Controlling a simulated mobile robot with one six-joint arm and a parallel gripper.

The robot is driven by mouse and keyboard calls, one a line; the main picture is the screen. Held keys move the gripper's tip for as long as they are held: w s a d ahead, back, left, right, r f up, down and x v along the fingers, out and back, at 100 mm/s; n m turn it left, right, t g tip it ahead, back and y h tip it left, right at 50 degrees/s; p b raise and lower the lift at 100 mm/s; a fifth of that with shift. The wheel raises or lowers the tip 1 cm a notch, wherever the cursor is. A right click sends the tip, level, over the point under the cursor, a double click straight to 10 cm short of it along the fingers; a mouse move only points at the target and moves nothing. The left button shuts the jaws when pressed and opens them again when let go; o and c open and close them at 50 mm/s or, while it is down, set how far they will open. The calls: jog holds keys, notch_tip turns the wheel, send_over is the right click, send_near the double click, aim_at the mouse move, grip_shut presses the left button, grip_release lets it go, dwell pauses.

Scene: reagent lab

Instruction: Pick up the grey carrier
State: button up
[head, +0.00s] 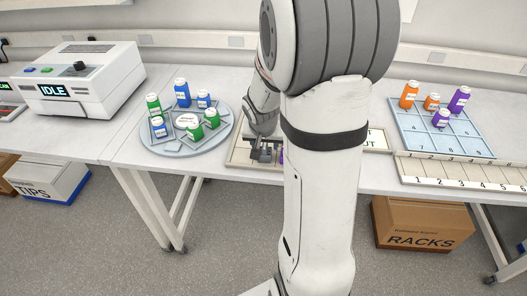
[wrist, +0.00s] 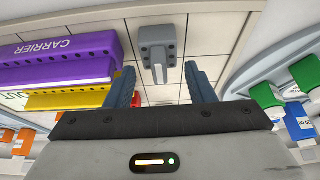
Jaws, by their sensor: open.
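The grey carrier (wrist: 157,40) shows in the wrist view as a small grey block with a narrow upright bar, on a pale, line-marked tray (wrist: 205,38). My gripper (wrist: 159,70) is open, with one blue-grey finger on each side of the line to the carrier. The bar lies between the fingertips in the picture, with visible gaps on both sides; I see no contact. In the head view my gripper (head: 263,153) is low over the tray (head: 238,155) on the bench. There I cannot clearly separate the carrier from the gripper, and my arm hides much of the tray.
A purple carrier (wrist: 60,58) and a yellow carrier (wrist: 75,99) lie left of the grey one in the wrist view. A round turntable (head: 165,146) with bottles stands left of the tray. A blue numbered rack (head: 465,145) with bottles and a numbered strip (head: 460,172) are right.

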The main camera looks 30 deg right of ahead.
aim_at(265, 146)
jog(key=x, duration=0.4)
jog(key=shift+s+a, duration=0.1)
jog(key=shift+c, duration=0.2)
jog(key=c, duration=0.7)
